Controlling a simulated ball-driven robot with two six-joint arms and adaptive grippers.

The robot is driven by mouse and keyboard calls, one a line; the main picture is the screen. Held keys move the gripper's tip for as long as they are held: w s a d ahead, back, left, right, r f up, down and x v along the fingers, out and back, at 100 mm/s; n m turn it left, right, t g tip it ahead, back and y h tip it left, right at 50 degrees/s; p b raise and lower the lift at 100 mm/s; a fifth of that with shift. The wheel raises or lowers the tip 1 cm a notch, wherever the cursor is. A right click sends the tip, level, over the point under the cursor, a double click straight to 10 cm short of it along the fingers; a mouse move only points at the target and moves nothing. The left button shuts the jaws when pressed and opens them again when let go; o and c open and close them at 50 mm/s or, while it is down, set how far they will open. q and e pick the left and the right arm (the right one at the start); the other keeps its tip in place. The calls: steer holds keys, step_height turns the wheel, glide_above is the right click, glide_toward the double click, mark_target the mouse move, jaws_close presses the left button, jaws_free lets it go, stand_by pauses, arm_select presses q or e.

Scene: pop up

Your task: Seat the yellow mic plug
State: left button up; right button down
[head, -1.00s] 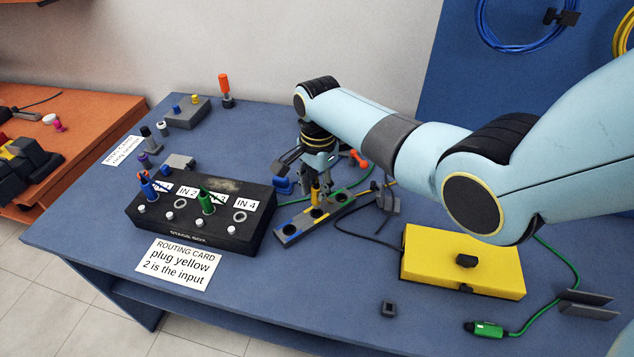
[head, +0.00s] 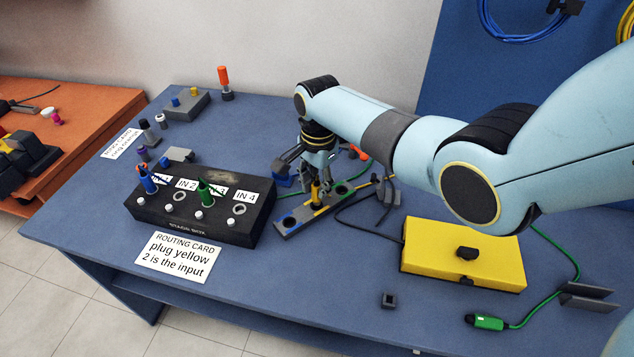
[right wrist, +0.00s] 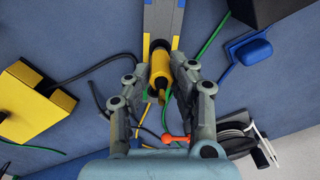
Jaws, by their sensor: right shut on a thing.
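My right gripper (head: 317,182) is shut on the yellow mic plug (head: 316,196), which points down at the middle of a narrow striped holder (head: 298,228). I cannot tell whether its tip is inside the holder's middle hole. In the right wrist view the yellow plug (right wrist: 161,66) lies between the fingers (right wrist: 160,95). The black stage box (head: 236,230) stands left of it. A blue plug (head: 149,184) is in IN 1 and a green plug (head: 206,194) is in IN 3. The IN 2 socket (head: 180,196) and IN 4 socket (head: 239,210) are empty. My left gripper is out of view.
A routing card (head: 178,257) in front of the box reads "plug yellow, 2 is the input". A yellow box (head: 430,262) lies right of the holder, with a green cable plug (head: 488,322) farther front.

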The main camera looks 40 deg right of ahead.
steer(key=shift+f, duration=0.2)
stand_by(0.5)
steer(key=shift+f+b, duration=0.75)
steer(key=shift+f, duration=0.25)
steer(key=c, duration=1.1)
jaws_free()
steer(key=shift+o, duration=0.2)
step_height(320, 180, up, 12)
steer(key=shift+s+r, duration=0.1)
